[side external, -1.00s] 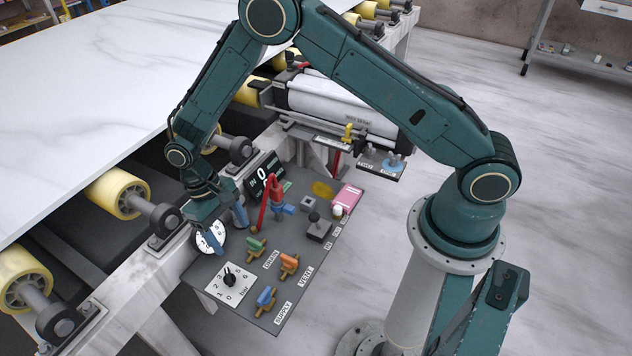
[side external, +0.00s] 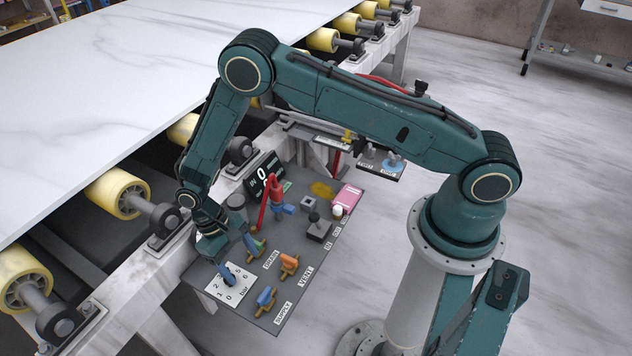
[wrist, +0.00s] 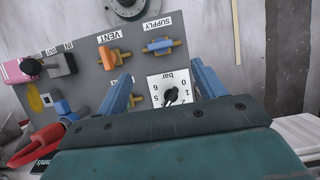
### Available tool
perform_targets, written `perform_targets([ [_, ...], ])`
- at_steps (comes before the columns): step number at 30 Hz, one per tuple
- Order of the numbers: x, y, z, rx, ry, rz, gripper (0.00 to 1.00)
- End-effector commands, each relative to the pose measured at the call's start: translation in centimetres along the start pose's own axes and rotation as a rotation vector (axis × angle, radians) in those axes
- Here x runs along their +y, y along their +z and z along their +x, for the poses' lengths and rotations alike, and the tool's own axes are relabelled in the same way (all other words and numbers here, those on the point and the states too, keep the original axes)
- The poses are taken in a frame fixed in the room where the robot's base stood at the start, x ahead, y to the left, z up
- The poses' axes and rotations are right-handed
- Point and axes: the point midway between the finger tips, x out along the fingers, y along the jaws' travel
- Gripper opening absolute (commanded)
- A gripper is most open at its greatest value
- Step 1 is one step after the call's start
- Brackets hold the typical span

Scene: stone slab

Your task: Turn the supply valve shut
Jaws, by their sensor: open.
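The supply valve (side external: 265,297) has a blue handle on a brass body, beside the SUPPLY label near the panel's front edge. In the wrist view the supply valve (wrist: 159,46) is beyond my fingertips, with its handle looking roughly in line with the body. My gripper (side external: 238,258) is open and empty. It hangs over the panel, up and left of the supply valve in the side view, with one finger by the bar dial and one by the green valve. In the wrist view my gripper (wrist: 161,74) has its two blue fingers spread, apart from the supply valve.
The bar dial (wrist: 171,94) lies between my fingers in the wrist view. The orange vent valve (side external: 289,263) sits beside the supply valve; the green drain valve (side external: 259,247) is partly hidden by a finger. A red lever (side external: 264,205) stands farther back. The stone slab (side external: 90,90) lies on rollers behind.

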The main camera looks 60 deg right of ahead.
Motion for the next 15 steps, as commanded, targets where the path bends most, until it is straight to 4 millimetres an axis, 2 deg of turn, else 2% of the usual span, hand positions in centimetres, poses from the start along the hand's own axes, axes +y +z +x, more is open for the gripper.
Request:
perform_targets([
  [15,0.0,0.1,7.8,-0.003,0.002,-0.001,0.69],
])
